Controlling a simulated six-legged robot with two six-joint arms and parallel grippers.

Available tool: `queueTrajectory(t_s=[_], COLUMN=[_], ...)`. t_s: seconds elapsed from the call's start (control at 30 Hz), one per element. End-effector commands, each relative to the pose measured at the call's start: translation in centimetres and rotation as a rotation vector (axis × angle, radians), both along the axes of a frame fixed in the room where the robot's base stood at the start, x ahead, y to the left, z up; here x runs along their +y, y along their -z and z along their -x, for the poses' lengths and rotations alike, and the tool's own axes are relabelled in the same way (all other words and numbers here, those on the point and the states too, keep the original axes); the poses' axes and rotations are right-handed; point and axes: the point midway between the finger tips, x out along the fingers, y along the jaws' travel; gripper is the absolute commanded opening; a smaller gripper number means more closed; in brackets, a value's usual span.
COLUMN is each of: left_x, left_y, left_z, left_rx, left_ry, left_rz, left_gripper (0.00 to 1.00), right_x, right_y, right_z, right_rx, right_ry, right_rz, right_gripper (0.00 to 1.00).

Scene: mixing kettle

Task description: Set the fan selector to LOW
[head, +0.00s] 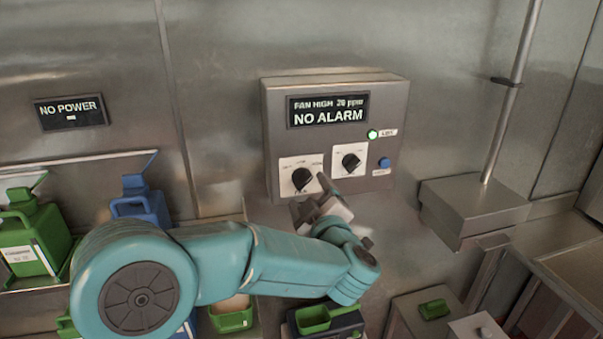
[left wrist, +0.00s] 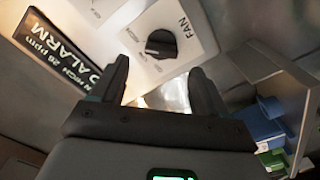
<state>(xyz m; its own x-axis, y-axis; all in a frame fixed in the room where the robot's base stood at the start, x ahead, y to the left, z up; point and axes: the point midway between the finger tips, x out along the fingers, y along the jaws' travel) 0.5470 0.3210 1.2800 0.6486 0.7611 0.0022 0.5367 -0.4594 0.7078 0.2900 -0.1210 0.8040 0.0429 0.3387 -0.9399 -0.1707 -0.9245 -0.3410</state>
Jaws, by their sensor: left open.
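The fan selector (head: 301,178) is a black round knob on a white plate, at the lower left of the grey control box (head: 272,130). It also shows in the left wrist view (left wrist: 160,43), beside the word FAN. The display (head: 328,110) reads FAN HIGH and NO ALARM. My left gripper (head: 311,194) is at the lower right of the selector, close to the box face. In the left wrist view its fingers (left wrist: 160,76) are apart, with nothing between them, and the knob lies just beyond the tips. My right gripper is not in view.
A second black knob (head: 351,161) sits right of the selector, with a green lamp (head: 372,134) and a blue button (head: 384,163) near it. A shelf at left holds a green jug (head: 30,235) and a blue jug (head: 140,203). A metal box with a pipe (head: 475,207) stands at right.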

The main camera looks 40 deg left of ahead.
Motion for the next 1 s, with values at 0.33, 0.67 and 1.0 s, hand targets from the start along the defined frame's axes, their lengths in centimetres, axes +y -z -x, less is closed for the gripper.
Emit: queueTrajectory(t_s=[0.33,0.67,1.0], left_x=[3.1,3.5,3.8], left_y=[-0.1,0.0,0.0], left_z=[-2.7,-3.0,-3.2], left_rx=[0.001,0.000,0.000], left_ry=[-0.001,0.000,0.001], left_rz=[0.000,0.000,0.000], left_gripper=[0.74,0.74,0.68], right_x=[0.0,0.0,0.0], right_y=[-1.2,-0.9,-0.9], right_z=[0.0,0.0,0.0], right_rx=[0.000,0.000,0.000], right_ry=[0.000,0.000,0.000], right_rz=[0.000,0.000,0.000], right_gripper=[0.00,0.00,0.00])
